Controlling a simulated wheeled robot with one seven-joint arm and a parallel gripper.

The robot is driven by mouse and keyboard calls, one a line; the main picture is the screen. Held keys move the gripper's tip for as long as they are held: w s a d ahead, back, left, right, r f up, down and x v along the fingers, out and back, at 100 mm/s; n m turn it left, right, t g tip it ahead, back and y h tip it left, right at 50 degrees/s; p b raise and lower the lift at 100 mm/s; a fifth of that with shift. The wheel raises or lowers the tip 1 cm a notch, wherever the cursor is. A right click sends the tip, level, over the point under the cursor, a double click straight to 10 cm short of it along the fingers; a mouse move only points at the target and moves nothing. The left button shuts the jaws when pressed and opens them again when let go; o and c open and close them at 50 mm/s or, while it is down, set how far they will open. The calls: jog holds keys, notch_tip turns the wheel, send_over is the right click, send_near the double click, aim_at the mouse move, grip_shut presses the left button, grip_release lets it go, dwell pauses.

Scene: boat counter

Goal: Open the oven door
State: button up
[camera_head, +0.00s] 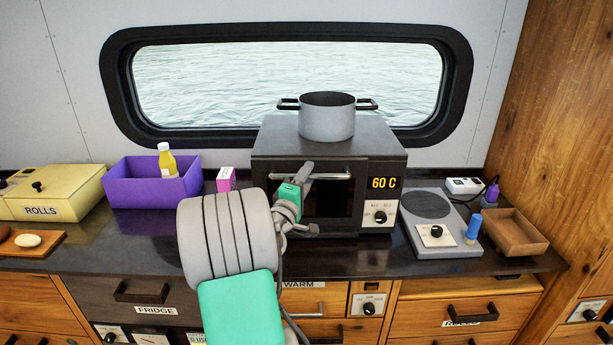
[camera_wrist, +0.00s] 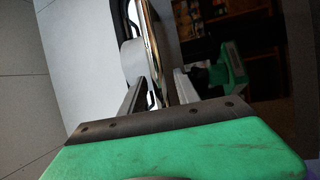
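The oven (camera_head: 276,142) is a dark box on the counter with a pot on top. Its door (camera_head: 334,200) looks shut, with a horizontal metal handle (camera_head: 335,176) along the top. My gripper (camera_head: 304,174) is at the left part of this handle, and my wrist hides the door's left side. In the wrist view, my gripper's two fingers (camera_wrist: 160,90) stand apart. The shiny handle bar (camera_wrist: 158,45) runs between them, with a gap visible. Whether either finger touches the bar is not clear.
The grey pot (camera_head: 327,118) stands on the oven. An orange "60 C" display and knob panel (camera_head: 380,203) is right of the door. A hotplate (camera_head: 436,228) is farther right. A purple bin (camera_head: 140,190) and small pink box (camera_head: 226,178) are left. Dark counter lies before the oven.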

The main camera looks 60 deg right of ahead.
grip_shut()
jog(key=shift+a, duration=0.1)
dwell(1.2)
